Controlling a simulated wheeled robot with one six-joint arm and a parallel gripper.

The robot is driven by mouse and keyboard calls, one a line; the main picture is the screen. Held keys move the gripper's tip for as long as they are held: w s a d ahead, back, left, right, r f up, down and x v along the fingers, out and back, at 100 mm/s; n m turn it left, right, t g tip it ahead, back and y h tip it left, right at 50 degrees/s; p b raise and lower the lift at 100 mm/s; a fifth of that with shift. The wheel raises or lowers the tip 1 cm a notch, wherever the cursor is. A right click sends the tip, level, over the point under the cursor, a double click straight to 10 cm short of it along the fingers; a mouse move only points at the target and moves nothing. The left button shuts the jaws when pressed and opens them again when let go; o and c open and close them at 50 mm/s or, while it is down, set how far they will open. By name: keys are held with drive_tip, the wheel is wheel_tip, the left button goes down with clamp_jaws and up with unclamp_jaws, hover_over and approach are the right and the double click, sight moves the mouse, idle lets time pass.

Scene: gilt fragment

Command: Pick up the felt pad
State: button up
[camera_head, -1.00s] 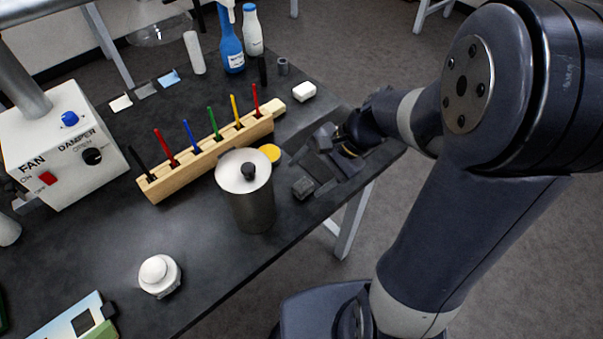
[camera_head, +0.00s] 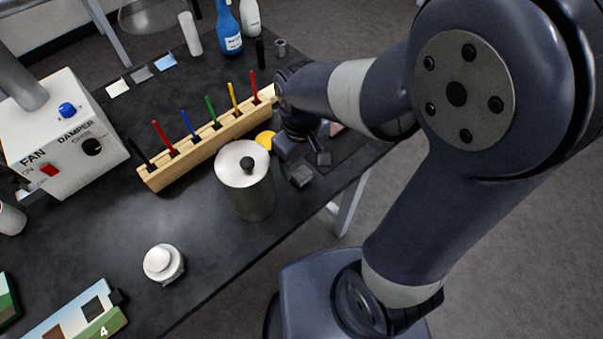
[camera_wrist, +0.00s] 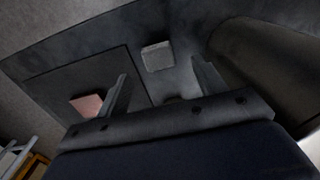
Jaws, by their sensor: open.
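A small grey square block (camera_head: 300,175), which I take to be the felt pad, lies on the black bench near its edge, right of the metal canister (camera_head: 245,185). In the wrist view the grey block (camera_wrist: 157,56) shows beyond and between my two fingers. My gripper (camera_head: 304,155) is low over the bench, just behind the block in the head view. Its fingers are open with nothing between them; they also show in the wrist view (camera_wrist: 163,88). I cannot tell the height of the fingertips above the bench.
The canister (camera_wrist: 265,70) stands close to the right finger. A pink square (camera_wrist: 87,105) lies on a dark flat panel (camera_wrist: 60,82) to the left. A wooden rack (camera_head: 205,148) with coloured sticks and a yellow disc (camera_head: 265,140) are nearby. A white knobbed object (camera_head: 163,263) stands in front.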

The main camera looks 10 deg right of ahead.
sight(302, 174)
drive_tip(key=shift+w+d+f, duration=0.1)
drive_tip(key=shift+f, duration=1.45)
drive_tip(key=shift+w+f, duration=0.1)
drive_tip(key=shift+f, duration=1.4)
drive_tip(key=c, duration=1)
drive_tip(key=shift+c, duration=0.2)
drive_tip(key=shift+r, duration=0.1)
wheel_tip(302, 174, up, 10)
